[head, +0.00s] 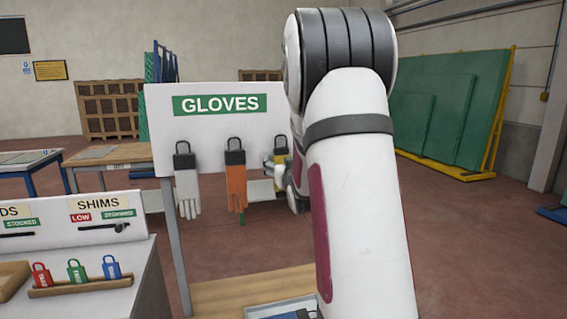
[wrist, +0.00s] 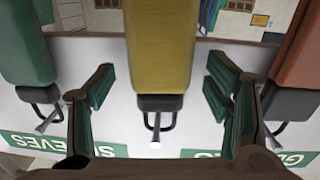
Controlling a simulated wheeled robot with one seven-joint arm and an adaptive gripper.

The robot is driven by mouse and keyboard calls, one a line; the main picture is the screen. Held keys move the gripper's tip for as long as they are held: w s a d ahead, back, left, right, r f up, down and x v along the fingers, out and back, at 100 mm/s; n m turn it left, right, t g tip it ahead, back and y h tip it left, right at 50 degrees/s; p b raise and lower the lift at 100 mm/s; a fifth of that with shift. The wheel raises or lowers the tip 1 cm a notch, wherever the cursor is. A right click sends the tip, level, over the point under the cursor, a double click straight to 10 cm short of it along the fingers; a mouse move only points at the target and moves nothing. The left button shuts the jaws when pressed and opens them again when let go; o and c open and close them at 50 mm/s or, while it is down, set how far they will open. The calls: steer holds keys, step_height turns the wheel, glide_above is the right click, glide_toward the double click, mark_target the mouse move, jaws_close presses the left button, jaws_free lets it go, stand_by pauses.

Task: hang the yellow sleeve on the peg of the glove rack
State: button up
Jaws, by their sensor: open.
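The yellow sleeve (wrist: 160,50) hangs by its black clip and wire loop at the pale rack board (head: 220,145). In the wrist view, which is upside down, a peg (wrist: 155,138) shows at the loop and appears to pass through it. In the head view only a small part of the yellow sleeve (head: 268,160) shows beside my arm. My gripper (wrist: 160,90) is open, with one finger on each side of the sleeve's black clip. Gaps show between the fingers and the clip.
An orange glove (head: 236,185) and a grey glove (head: 187,190) hang left of the sleeve. A dark green sleeve (wrist: 25,45) hangs on its other side. A shims counter (head: 80,240) with coloured tags stands at the left. Open floor (head: 470,240) lies to the right.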

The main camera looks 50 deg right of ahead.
steer(key=shift+w+d, duration=0.15)
steer(key=shift+w, duration=0.1)
steer(key=c, duration=1.2)
steer(key=shift+c, duration=0.2)
steer(key=shift+r, duration=0.15)
steer(key=shift+r, duration=0.4)
steer(key=p+v, duration=0.3)
steer(key=v, duration=0.4)
steer(key=shift+s, duration=0.35)
